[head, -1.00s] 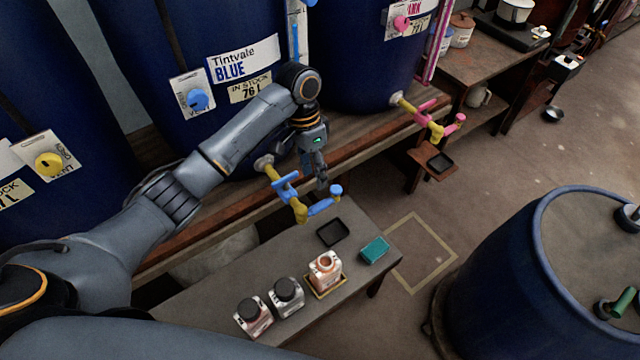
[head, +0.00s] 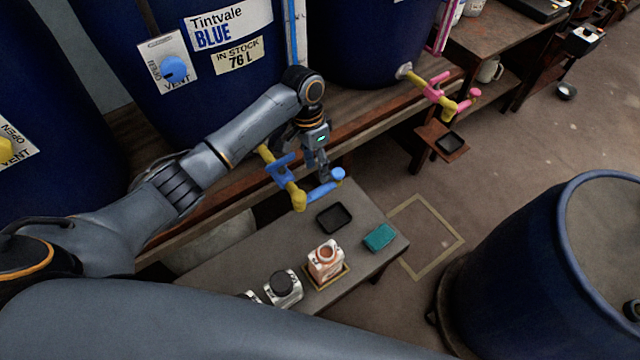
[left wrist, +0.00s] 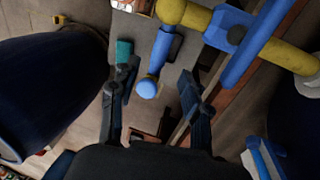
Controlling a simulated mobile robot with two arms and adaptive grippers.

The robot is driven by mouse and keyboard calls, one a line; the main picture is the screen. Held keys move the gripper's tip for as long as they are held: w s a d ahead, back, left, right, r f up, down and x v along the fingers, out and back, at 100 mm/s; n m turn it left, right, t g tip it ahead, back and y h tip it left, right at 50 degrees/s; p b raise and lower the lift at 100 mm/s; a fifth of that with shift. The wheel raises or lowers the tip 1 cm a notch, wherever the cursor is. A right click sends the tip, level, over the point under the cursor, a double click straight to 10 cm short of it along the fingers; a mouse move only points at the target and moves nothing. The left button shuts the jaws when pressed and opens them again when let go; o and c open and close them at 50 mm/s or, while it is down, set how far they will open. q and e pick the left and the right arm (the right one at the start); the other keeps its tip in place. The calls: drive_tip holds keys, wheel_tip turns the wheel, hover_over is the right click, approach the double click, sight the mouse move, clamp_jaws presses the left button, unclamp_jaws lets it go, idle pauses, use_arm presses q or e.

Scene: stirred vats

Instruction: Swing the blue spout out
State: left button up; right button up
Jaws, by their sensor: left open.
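The blue spout (head: 322,190) sticks out from the end of a yellow tap pipe (head: 296,196) on the Tintvale Blue vat (head: 150,22). It ends in a round blue knob (head: 338,174). A blue cross handle (head: 281,168) sits further back on the pipe. My left gripper (head: 324,176) points down beside the spout, close to its knob end. In the left wrist view the spout (left wrist: 156,62) reaches down between the two open fingers, with its knob (left wrist: 147,89) near the left fingertip. I cannot tell whether they touch. My right gripper is not in view.
A pink spout (head: 462,101) is to the right. A blue barrel (head: 500,270) stands at the right.

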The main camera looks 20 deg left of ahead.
sight(320, 188)
use_arm(q)
drive_tip(key=f, duration=0.5)
drive_tip(key=d+f, duration=0.1)
drive_tip(key=f, duration=0.1)
drive_tip(key=shift+s+d+f, duration=0.1)
drive_tip(key=shift+s+f, duration=0.2)
drive_tip(key=shift+s, duration=0.05)
